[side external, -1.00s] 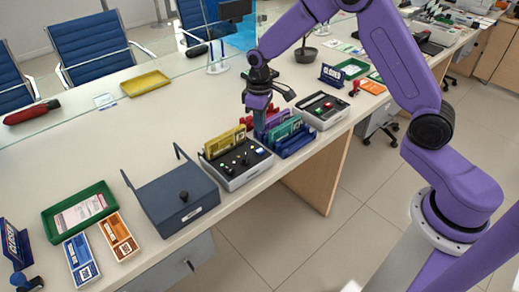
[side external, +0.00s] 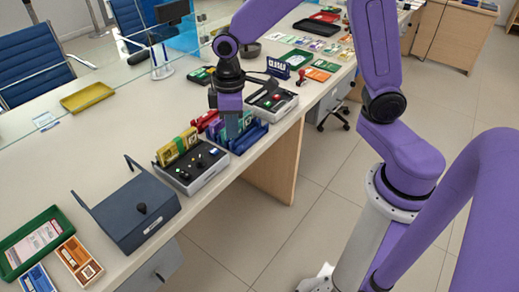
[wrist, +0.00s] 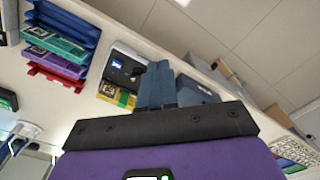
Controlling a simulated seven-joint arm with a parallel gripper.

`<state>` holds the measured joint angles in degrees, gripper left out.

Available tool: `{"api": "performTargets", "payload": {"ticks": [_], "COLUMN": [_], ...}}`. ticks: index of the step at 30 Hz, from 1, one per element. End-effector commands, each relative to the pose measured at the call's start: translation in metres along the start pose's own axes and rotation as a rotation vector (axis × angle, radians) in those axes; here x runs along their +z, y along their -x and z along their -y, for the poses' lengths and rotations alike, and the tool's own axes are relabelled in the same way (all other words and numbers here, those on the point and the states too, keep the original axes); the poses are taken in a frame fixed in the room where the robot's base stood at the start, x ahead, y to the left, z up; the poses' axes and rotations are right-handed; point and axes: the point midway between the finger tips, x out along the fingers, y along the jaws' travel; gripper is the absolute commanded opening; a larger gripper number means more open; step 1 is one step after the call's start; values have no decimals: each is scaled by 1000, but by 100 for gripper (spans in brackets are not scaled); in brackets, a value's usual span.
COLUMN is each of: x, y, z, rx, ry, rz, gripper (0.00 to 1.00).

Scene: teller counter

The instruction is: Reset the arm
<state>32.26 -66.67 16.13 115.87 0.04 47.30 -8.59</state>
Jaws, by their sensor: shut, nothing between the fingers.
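My gripper (side external: 236,128) hangs fingers down at the counter in the side view, in front of or over the blue rack (side external: 252,139). Its fingers (wrist: 157,84) are together and empty in the wrist view. The purple arm bends high above the counter. The blue rack also shows at the upper left of the wrist view (wrist: 70,22), with a green piece (wrist: 55,43), a purple piece (wrist: 62,62) and a red piece (wrist: 55,78) beside it. I cannot tell the exact height of the fingertips in the side view.
A control box (side external: 200,170) with a yellow piece (side external: 176,147) stands left of the rack, then a dark grey box (side external: 130,212) with raised arms. Another button box (side external: 272,103) and a CLOSED sign (side external: 278,68) stand behind.

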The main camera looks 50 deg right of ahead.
Motion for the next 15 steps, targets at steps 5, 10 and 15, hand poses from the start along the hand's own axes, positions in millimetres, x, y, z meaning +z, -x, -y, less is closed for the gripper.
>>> {"api": "performTargets", "payload": {"ticks": [5,10,15], "x": [50,104,156], "y": [23,35,40], "z": [44,75,95], "rx": [-1,-4,-7], "ry": [102,193,276], "rz": [-10,-15,-18], "gripper": [0,0,0]}}
